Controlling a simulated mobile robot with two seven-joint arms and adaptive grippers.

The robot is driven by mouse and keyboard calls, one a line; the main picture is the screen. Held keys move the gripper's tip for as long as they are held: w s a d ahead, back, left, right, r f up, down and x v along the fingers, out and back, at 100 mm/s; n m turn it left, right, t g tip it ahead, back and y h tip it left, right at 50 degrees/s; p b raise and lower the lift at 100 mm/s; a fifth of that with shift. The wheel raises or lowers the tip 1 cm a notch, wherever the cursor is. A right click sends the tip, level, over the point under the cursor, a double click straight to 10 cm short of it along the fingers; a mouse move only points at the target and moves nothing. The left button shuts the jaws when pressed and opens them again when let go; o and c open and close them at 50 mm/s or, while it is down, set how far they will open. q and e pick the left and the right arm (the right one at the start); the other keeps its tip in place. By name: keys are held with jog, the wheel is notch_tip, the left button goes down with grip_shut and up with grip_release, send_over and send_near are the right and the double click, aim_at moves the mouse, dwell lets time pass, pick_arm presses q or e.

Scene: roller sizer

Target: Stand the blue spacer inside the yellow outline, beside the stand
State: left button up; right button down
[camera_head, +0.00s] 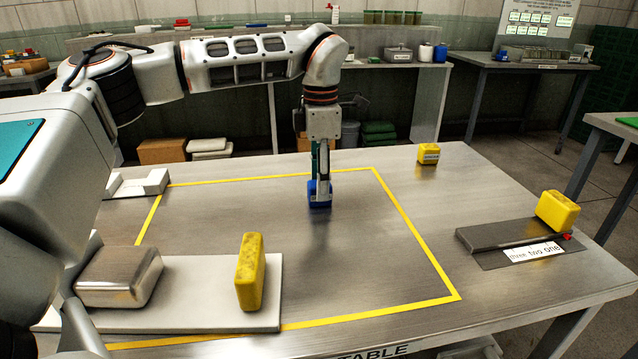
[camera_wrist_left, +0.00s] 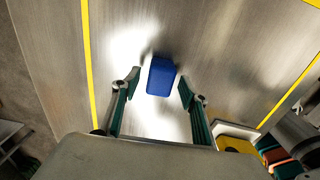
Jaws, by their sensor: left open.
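The blue spacer (camera_head: 319,200) is on the metal table inside the yellow outline (camera_head: 413,238), near its far side. It also shows in the left wrist view (camera_wrist_left: 161,76). My left gripper (camera_head: 320,183) points down right at the spacer and hides part of it. In the left wrist view its fingers (camera_wrist_left: 158,83) are open, one on each side of the spacer, with visible gaps. A white low platform (camera_head: 200,312) at the near left bears a metal block (camera_head: 118,275) and an upright yellow block (camera_head: 250,272). My right gripper is out of view.
Another small yellow block (camera_head: 428,153) is at the back right. A white fixture (camera_head: 138,185) is at the far left. The middle of the outline is clear.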

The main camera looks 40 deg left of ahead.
pick_arm(q)
notch_tip(320, 180, up, 6)
jog(key=shift+s+f+p, duration=0.1)
jog(key=shift+f+p, duration=0.1)
jog(key=shift+p, duration=0.45)
notch_tip(320, 180, up, 6)
jog(key=shift+f+p, duration=0.25)
jog(key=shift+p, duration=0.7)
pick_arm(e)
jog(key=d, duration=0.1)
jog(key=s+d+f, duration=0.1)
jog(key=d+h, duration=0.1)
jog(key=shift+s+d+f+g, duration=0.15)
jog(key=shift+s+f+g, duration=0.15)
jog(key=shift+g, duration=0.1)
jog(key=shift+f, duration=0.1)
pick_arm(q)
jog(key=shift+f, duration=0.1)
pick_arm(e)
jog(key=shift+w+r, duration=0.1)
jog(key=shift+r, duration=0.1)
